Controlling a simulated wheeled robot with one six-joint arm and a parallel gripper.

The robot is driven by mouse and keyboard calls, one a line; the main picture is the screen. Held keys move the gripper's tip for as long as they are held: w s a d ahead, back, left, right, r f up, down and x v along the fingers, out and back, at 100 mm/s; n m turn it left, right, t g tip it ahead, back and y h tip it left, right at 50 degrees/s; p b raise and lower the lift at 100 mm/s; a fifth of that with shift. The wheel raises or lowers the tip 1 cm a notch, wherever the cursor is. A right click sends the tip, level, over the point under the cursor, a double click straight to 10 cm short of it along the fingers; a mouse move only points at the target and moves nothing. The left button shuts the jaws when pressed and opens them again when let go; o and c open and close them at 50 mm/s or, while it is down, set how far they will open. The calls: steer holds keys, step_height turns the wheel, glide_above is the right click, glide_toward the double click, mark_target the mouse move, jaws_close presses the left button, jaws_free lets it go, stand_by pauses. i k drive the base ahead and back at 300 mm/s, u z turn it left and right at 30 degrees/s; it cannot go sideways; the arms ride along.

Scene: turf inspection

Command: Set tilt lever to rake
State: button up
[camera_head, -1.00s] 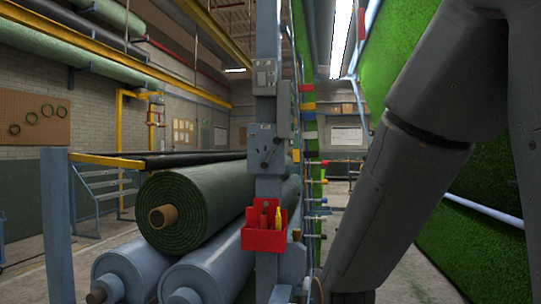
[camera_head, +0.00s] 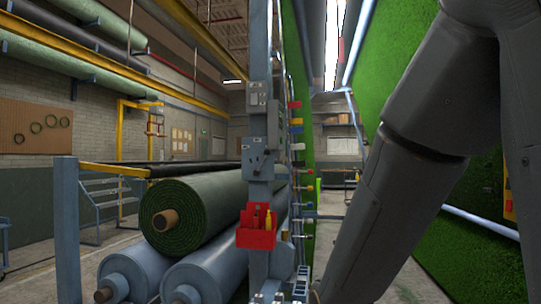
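A grey control box (camera_head: 259,155) is fixed to the blue-grey upright post near the middle of the head view. A small dark lever (camera_head: 262,165) shows on its face, slanting. Its markings are too small to read, so I cannot tell which setting it is at. Several short levers with coloured knobs (camera_head: 309,187) stick out to the right of the post. I cannot tell which of these is the tilt lever. My arm fills the right side of the view, apart from the post. My gripper is out of view.
A red bin (camera_head: 256,237) with yellow-handled tools hangs on the post. A dark green turf roll (camera_head: 196,212) lies on blue-grey rollers (camera_head: 141,268) at left. Green turf (camera_head: 415,75) hangs at right behind my arm. A narrow floor aisle shows beyond the post.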

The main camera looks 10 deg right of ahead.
mark_target(266, 151)
steer(key=k, duration=0.75)
steer(key=u, duration=0.75)
steer(key=i, duration=0.75)
steer(key=u, duration=0.5)
steer(key=i, duration=0.65)
steer(key=z, duration=0.75)
steer(key=i, duration=0.85)
steer(key=z, duration=0.75)
